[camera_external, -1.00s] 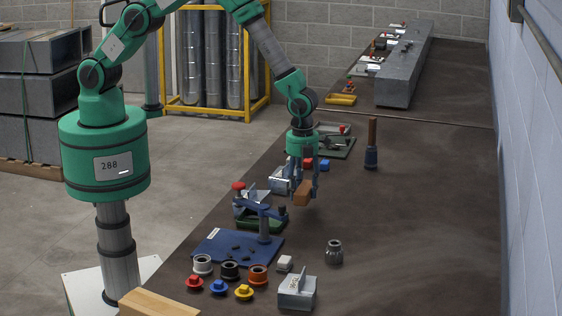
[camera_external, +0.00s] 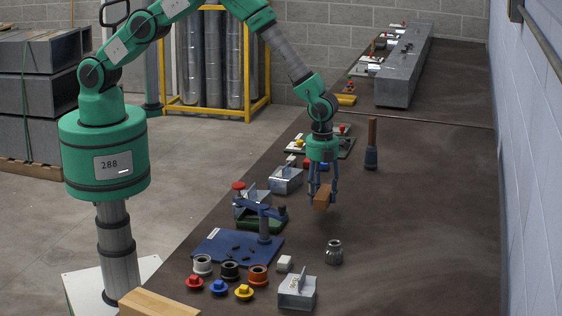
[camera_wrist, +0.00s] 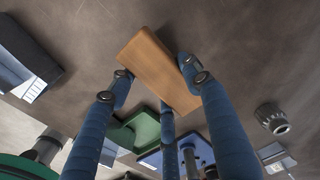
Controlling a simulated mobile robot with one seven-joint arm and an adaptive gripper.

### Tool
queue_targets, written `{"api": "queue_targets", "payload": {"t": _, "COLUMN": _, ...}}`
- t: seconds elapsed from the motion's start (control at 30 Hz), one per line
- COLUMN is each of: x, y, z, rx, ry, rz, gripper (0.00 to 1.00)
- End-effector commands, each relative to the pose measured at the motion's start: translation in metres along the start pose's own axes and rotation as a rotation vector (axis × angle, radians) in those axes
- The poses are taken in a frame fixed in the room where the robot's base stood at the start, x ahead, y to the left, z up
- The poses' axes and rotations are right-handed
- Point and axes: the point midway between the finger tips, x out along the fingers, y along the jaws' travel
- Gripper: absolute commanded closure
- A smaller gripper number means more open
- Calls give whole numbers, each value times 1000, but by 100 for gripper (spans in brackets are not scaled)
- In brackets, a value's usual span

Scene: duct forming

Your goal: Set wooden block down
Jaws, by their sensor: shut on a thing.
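The wooden block (camera_external: 322,198) is a brown rectangular piece held in my gripper (camera_external: 322,188), above the dark bench on its right-middle part. In the wrist view the block (camera_wrist: 157,68) lies tilted between the blue fingers of my gripper (camera_wrist: 160,85), which touch its sides. The gripper is shut on the block. The external view does not show clearly how large the gap is between block and bench.
A metal fitting (camera_external: 334,252) stands in front of the block, and a dark mallet-like tool (camera_external: 371,150) stands behind right. Metal boxes (camera_external: 286,179) and a blue-armed fixture (camera_external: 262,222) lie to the left. The bench top (camera_external: 430,220) on the right is clear.

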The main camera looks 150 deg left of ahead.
Motion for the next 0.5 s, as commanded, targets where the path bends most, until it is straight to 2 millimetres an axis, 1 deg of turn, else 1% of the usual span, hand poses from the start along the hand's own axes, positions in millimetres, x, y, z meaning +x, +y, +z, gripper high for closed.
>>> {"api": "queue_targets", "payload": {"t": 0.03, "x": 1, "y": -8, "z": 0, "rx": 0, "ry": 0, "rz": -1, "gripper": 80}}
{"api": "queue_targets", "payload": {"t": 0.1, "x": 2, "y": -18, "z": -1, "rx": 0, "ry": 0, "rz": -2, "gripper": 80}}
{"api": "queue_targets", "payload": {"t": 0.5, "x": 6, "y": -69, "z": -2, "rx": 0, "ry": 0, "rz": -2, "gripper": 80}}
